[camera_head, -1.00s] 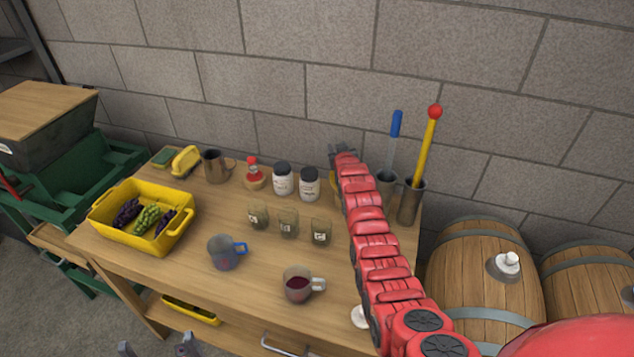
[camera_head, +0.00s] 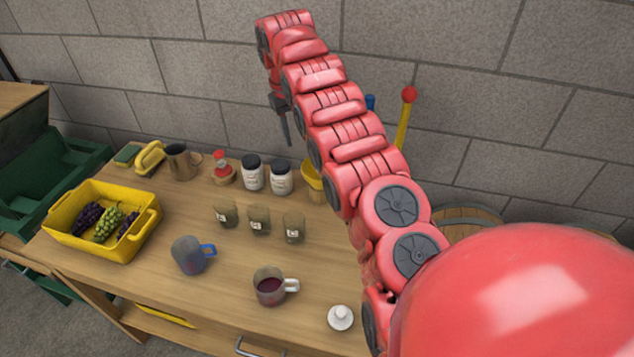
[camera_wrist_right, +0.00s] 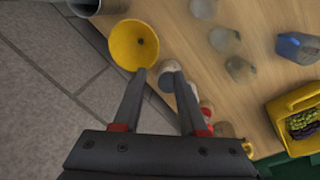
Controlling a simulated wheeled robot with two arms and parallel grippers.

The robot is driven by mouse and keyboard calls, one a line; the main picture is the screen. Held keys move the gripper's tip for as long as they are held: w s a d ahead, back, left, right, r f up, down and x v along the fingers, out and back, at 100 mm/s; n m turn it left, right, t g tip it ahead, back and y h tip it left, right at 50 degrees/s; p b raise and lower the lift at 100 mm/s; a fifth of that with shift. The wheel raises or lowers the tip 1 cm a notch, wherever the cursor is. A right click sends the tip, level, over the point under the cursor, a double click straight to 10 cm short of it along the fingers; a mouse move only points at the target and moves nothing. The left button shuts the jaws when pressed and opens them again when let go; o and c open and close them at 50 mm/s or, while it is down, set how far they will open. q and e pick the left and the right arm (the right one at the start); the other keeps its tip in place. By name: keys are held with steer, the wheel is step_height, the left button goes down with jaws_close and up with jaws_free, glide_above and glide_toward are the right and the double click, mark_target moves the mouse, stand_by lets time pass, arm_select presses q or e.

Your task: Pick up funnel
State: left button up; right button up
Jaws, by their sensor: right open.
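The yellow funnel (camera_head: 313,183) stands near the back edge of the wooden table, right of two white jars with dark lids. My right arm partly hides it in the head view. In the right wrist view the funnel (camera_wrist_right: 133,40) shows its round, wide mouth, just past the left fingertip. My right gripper (camera_head: 286,142) hangs above the back of the table, fingers pointing down, higher than the funnel. In the wrist view its fingers (camera_wrist_right: 155,72) are apart with nothing held between them. My left gripper is out of view.
The white jars (camera_head: 252,176) stand close beside the funnel. Several small glasses (camera_head: 259,222), a blue-handled jug (camera_head: 189,257) and a cup of red liquid (camera_head: 269,288) stand in front. A grey metal container (camera_wrist_right: 97,4) is near the funnel. The block wall (camera_head: 400,40) rises behind.

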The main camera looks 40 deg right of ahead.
steer(key=p, duration=0.3)
glide_above(305, 176)
steer(key=a, duration=0.1)
step_height(305, 176, down, 9)
steer(key=f+p, duration=0.1)
steer(key=f, duration=0.1)
steer(key=d+f+p, duration=0.1)
steer(key=f, duration=0.2)
steer(key=shift+s, duration=0.1)
steer(key=shift+d+f, duration=0.1)
steer(key=shift+f, duration=0.05)
jaws_close()
stand_by(0.7)
